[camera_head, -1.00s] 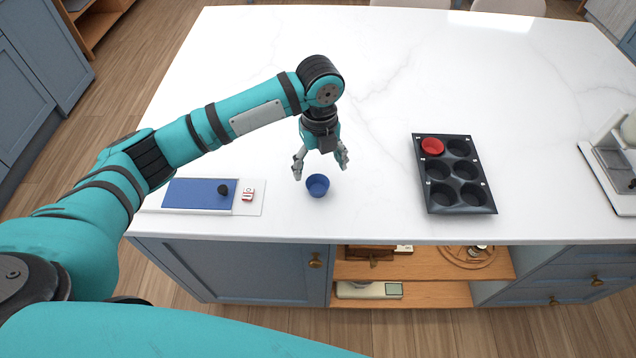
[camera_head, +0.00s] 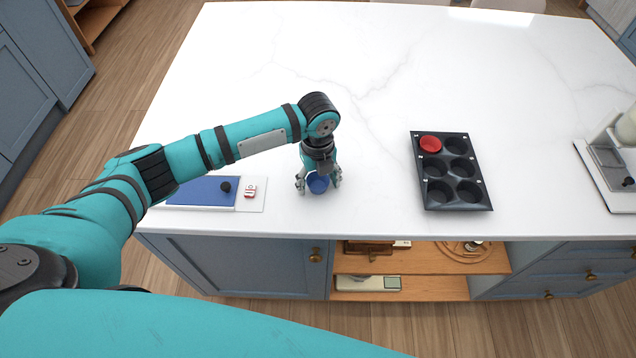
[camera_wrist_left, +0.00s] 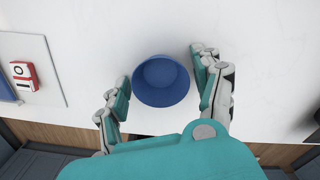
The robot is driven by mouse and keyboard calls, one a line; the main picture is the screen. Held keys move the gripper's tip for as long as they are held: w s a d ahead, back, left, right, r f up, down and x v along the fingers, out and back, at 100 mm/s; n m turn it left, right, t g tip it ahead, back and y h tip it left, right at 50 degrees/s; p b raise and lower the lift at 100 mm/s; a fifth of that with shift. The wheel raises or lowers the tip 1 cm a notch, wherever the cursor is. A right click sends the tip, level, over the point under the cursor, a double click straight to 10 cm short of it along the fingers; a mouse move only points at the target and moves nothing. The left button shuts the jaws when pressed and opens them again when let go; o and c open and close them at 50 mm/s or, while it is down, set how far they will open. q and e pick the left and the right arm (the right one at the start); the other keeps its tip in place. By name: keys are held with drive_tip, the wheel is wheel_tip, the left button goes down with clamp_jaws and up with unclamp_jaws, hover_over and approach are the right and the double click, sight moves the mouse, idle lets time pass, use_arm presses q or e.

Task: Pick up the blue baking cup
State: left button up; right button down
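The blue baking cup (camera_head: 318,184) stands upright on the white counter near its front edge. In the left wrist view the cup (camera_wrist_left: 162,82) is between the two fingers, with its open top toward the camera. My left gripper (camera_head: 319,187) is down around the cup, one finger on each side. In the left wrist view my left gripper (camera_wrist_left: 160,88) is open; small gaps show between the fingers and the cup. My right gripper is not seen.
A dark muffin tin (camera_head: 436,201) with a red cup (camera_head: 430,144) in one hollow stands to the right. A blue board (camera_head: 205,191) and a small red-and-white item (camera_head: 250,191) lie to the left. The counter's back half is clear.

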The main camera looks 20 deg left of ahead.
use_arm(q)
drive_tip(key=c, duration=0.8)
drive_tip(key=shift+o, duration=0.2)
drive_tip(key=shift+r, duration=0.2)
